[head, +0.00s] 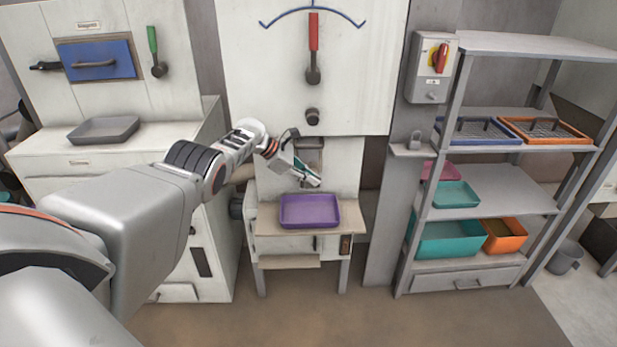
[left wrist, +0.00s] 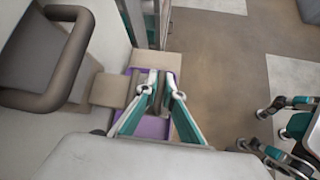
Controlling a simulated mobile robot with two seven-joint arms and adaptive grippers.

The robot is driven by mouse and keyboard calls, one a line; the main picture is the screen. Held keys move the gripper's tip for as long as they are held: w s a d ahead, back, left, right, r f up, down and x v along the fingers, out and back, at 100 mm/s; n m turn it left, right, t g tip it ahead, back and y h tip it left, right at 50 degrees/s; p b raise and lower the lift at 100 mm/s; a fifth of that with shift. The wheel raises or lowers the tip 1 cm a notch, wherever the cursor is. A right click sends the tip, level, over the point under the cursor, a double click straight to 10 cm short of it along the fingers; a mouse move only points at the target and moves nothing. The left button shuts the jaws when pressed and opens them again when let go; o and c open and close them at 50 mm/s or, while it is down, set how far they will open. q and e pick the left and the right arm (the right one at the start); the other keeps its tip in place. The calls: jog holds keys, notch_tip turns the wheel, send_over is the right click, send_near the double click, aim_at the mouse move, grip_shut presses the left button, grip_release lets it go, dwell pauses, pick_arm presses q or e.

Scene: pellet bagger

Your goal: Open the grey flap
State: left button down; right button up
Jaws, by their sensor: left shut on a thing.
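The grey flap (head: 310,143) is on the white front panel below the red lever, above a purple tray (head: 309,210). My left gripper (head: 316,182) is at the panel just in front of the flap and covers part of it. In the left wrist view its teal fingers (left wrist: 160,90) close together over the purple tray. They are shut on a small grey part, mostly hidden by the pads, which seems to belong to the flap. My right gripper (left wrist: 254,128) shows at the right edge of the left wrist view, apart from everything, with its fingers spread.
The purple tray stands on a small beige table (head: 350,217). A red-handled lever (head: 313,45) and a dark knob (head: 312,117) are above the flap. A grey shelf (head: 490,200) with bins is at the right. The floor in front is clear.

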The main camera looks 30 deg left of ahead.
pick_arm(q)
jog(key=shift+s+f, duration=0.1)
jog(key=shift+f, duration=0.05)
jog(key=c, duration=2.2)
grip_release()
jog(key=shift+o, duration=0.2)
